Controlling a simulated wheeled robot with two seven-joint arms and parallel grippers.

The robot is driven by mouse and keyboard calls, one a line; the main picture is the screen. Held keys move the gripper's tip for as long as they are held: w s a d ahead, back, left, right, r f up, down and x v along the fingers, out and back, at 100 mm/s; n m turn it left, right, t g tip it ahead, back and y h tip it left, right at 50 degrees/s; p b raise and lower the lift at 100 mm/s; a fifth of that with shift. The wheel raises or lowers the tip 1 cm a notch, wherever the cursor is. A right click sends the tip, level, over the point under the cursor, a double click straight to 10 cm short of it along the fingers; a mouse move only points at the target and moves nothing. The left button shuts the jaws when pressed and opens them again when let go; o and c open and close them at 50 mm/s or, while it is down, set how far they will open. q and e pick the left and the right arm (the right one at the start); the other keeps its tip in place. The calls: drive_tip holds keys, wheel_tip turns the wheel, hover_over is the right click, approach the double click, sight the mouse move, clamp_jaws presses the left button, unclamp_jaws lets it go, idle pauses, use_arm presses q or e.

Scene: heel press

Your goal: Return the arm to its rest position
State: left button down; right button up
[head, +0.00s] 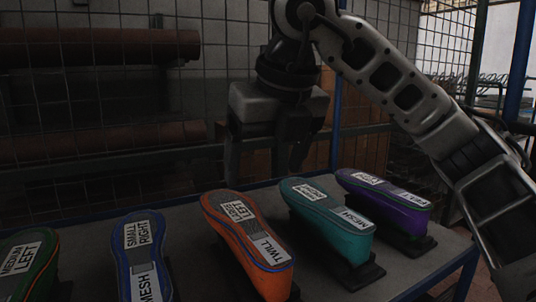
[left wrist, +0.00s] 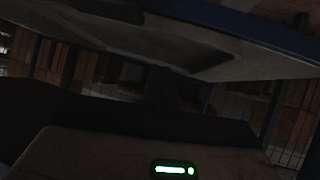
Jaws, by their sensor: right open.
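My right arm (head: 400,85) comes in from the right of the head view, bent high over the table. My right gripper (head: 266,160) hangs above the far side of the table, behind the row of shoe-shaped pieces. Its fingers point down, apart, with nothing seen between them. My left arm and gripper do not show in the head view. The left wrist view is dark, and I make out no left fingers in it.
On the table (head: 185,212) stand a green piece (head: 42,272), a blue piece (head: 140,255), an orange piece (head: 245,240), a teal piece (head: 327,218) and a purple piece (head: 385,199), all labelled. A wire mesh fence (head: 225,60) stands behind.

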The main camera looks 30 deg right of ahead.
drive_tip(key=shift+s+r, duration=0.15)
drive_tip(key=shift+r, duration=0.2)
drive_tip(key=shift+r, duration=0.1)
